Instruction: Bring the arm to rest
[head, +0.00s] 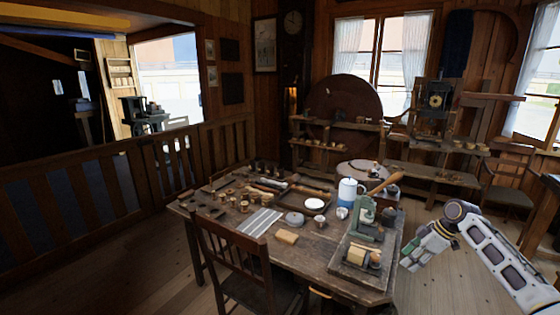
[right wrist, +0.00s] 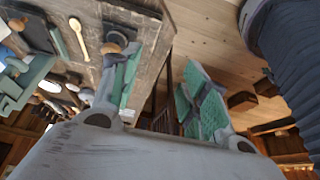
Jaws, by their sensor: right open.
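My right gripper (head: 412,258) is at the right side of the wooden table (head: 325,254), just off its right edge. In the right wrist view the two fingers of my right gripper (right wrist: 158,58) stand apart with green inner pads, and nothing is held between them. A tray (head: 340,268) with a pale block and small turned pieces lies on the table's near right corner, close to the gripper. The right wrist view shows the table edge (right wrist: 150,60) beyond the fingers. My left gripper is in neither view.
A green device (head: 363,215) and a white and blue canister (head: 347,192) stand on the table's right half. Small turned pieces (head: 228,203) stand at its left. A chair (head: 240,262) is at the near side. Open floor (head: 440,290) lies right of the table.

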